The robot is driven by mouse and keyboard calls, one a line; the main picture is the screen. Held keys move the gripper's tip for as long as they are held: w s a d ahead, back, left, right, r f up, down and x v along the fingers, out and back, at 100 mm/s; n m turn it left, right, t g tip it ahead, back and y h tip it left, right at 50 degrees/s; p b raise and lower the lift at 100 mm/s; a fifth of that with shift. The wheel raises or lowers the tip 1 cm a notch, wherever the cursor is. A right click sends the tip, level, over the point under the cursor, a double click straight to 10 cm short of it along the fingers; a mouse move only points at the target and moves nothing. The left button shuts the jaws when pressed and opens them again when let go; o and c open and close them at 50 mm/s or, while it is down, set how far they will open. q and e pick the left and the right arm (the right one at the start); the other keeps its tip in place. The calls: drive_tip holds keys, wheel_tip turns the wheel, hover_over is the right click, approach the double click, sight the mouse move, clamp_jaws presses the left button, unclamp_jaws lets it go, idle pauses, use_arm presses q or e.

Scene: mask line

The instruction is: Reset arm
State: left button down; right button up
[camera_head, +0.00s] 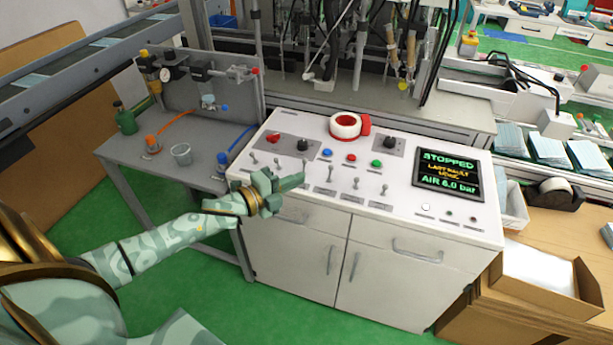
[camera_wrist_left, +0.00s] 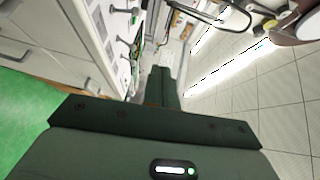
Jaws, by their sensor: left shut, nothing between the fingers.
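My left arm comes in from the left in the head view. My left gripper (camera_head: 296,181) is shut and empty. It appears over the front left edge of the control cabinet (camera_head: 470,225), by the row of toggle switches (camera_head: 331,172). I cannot tell whether it touches a switch. In the left wrist view, the closed fingers (camera_wrist_left: 163,82) point away from the camera, with the cabinet front and its switches to the left. My right gripper is not in view.
The cabinet top carries a red-and-white ring (camera_head: 346,125), coloured buttons (camera_head: 351,158) and a screen (camera_head: 447,177) reading STOPPED and AIR 6.0 bar. A grey side table (camera_head: 150,173) with a cup (camera_head: 181,154) and air fittings stands left. Open cardboard boxes (camera_head: 545,278) stand right. Green floor (camera_head: 285,315) is clear in front.

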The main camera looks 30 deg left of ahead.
use_arm(q)
drive_tip(key=shift+s+a, duration=0.25)
drive_tip(key=shift+a, duration=0.05)
drive_tip(key=shift+r, duration=0.1)
